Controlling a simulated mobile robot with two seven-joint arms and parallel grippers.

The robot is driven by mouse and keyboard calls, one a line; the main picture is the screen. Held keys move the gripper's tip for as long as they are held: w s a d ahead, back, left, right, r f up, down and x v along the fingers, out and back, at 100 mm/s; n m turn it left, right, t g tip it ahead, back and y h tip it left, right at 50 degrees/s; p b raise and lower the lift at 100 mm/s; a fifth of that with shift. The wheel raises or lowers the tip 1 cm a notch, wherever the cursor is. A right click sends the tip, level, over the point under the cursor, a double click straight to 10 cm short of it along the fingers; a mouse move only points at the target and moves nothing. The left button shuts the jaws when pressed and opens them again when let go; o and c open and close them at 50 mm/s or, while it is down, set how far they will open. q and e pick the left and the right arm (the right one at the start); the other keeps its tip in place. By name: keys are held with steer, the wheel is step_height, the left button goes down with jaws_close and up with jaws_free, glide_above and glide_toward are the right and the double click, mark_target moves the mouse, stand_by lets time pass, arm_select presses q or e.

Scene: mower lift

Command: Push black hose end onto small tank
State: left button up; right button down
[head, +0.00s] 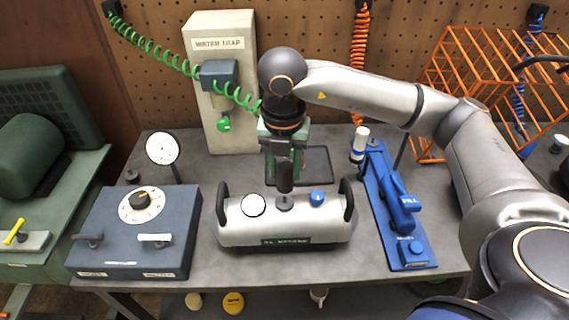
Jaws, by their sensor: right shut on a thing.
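The small tank (240,230) is a silver horizontal cylinder with two black handles, standing on the grey bench. It has a white gauge (253,205), a blue knob (317,197) and a dark fitting on top (285,203). My right gripper (284,160) points down above the tank's middle and is shut on the black hose end (284,178). The hose end is upright, directly over the fitting. I cannot tell whether they touch. The gripper and wrist hide the upper part of the hose end. My left gripper is not in view.
A green coiled hose (160,55) runs from the pegboard toward my right wrist, past the water trap (218,120). A blue-grey dial box (135,235) stands left of the tank. A blue fill device (397,205) stands right of it. An orange wire rack (480,80) is at the back right.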

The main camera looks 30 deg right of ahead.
mark_target(285, 180)
steer(key=shift+f+b, duration=0.85)
steer(key=shift+f, duration=0.9)
steer(key=shift+b, duration=0.35)
steer(key=shift+f+b, duration=0.6)
steer(key=c, duration=0.7)
jaws_free()
steer(key=shift+c, duration=0.2)
steer(key=shift+s+a+r+p, duration=0.1)
steer(key=shift+r+p, duration=0.9)
steer(key=shift+r, duration=0.4)
steer(key=shift+s+a+r+p, duration=0.15)
steer(key=shift+r+p, duration=0.8)
steer(key=shift+r, duration=0.5)
steer(key=shift+s+a+r+p, duration=0.1)
steer(key=shift+r+p, duration=0.9)
steer(key=shift+r, duration=0.4)
steer(key=shift+s+a+r, duration=0.1)
steer(key=shift+r, duration=1.2)
